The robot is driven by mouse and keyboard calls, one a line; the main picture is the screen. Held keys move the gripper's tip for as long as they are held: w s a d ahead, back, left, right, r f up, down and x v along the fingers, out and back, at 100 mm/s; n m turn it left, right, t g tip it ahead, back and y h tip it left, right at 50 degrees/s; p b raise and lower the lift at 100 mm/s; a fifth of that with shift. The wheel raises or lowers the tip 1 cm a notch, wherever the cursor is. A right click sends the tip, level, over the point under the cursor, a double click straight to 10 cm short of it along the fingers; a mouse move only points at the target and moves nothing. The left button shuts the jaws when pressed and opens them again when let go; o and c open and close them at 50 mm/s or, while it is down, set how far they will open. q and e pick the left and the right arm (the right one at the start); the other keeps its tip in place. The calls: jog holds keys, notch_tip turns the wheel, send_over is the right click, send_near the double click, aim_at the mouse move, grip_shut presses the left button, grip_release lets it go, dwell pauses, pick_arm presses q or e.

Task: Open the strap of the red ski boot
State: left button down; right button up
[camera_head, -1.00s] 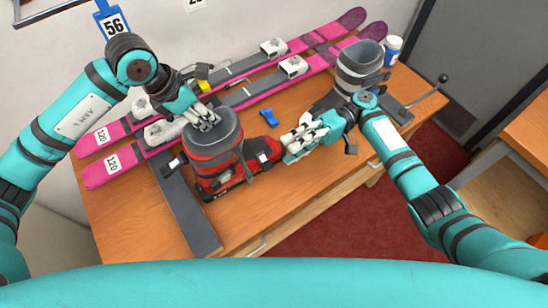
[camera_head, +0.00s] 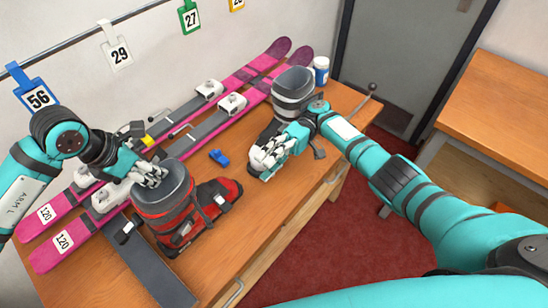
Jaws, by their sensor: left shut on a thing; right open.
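The red ski boot (camera_head: 176,233) stands on the bench at the left, its toe pointing right. Its grey cuff (camera_head: 172,190) rises at the back.
Two pink skis (camera_head: 62,240) with white bindings lie along the back. A small blue piece (camera_head: 219,157) lies between the boots. A white and blue jar (camera_head: 321,70) stands at the far end. A dark grey strip (camera_head: 155,270) lies left of the red boot. Numbered tags hang on the wall.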

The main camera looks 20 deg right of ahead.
jog(key=shift+v, duration=1.45)
pick_arm(q)
jog(key=c, duration=1.2)
grip_release()
jog(key=shift+o, duration=0.2)
jog(key=shift+r, duration=0.1)
jog(key=v, duration=1.1)
jog(key=shift+r, duration=0.4)
jog(key=shift+s+f, duration=0.1)
jog(key=shift+s, duration=0.1)
pick_arm(e)
jog(key=shift+s, duration=0.1)
